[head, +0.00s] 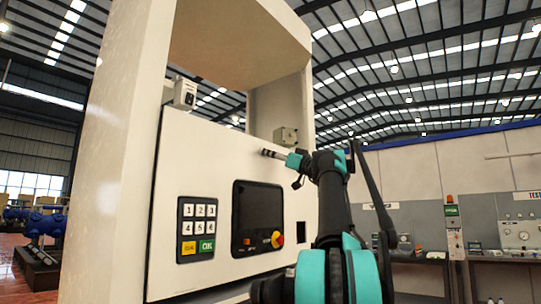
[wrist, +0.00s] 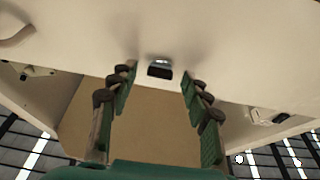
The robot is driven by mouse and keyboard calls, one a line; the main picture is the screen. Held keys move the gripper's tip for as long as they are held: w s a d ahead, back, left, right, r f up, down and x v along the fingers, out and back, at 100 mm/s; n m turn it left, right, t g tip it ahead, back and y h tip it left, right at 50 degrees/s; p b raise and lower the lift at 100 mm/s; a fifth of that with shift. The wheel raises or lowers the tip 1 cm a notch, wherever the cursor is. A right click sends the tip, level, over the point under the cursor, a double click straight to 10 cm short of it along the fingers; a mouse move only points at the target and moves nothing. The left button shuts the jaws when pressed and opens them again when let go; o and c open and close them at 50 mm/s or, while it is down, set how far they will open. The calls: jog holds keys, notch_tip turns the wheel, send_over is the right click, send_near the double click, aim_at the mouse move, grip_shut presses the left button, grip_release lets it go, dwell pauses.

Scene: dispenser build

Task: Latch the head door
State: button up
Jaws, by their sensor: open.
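The head door appears to be the white panel (head: 170,165) across the cabinet front, though I cannot tell whether it is fully closed. A small dark slot with a silver lip, perhaps the latch (wrist: 160,71), sits at the panel's edge in the wrist view. My gripper (head: 266,153) is in front of the panel's upper right part in the head view. In the wrist view my gripper (wrist: 160,76) is open and empty, its two fingers on either side of the slot. I cannot tell whether the fingertips touch the panel.
The white frame (head: 110,150) surrounds an open space above. A workbench (head: 500,258) is at right.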

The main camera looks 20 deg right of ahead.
jog(key=shift+w+a, duration=0.1)
jog(key=shift+c, duration=0.3)
grip_shut()
jog(key=shift+m+h, duration=0.4)
jog(key=shift+m, duration=0.2)
jog(key=shift+s+a+r+m+g+h, duration=0.15)
jog(key=shift+m+h, duration=1.25)
jog(key=shift+m, duration=2.15)
jog(key=shift+a+r+m+g+h, duration=0.2)
jog(key=shift+m+h, duration=1.2)
jog(key=shift+m, duration=2.2)
jog(key=shift+s+r+m+g+h, duration=0.2)
jog(key=shift+m+h, duration=1.2)
jog(key=shift+m, duration=2.15)
jog(key=shift+w, duration=0.1)
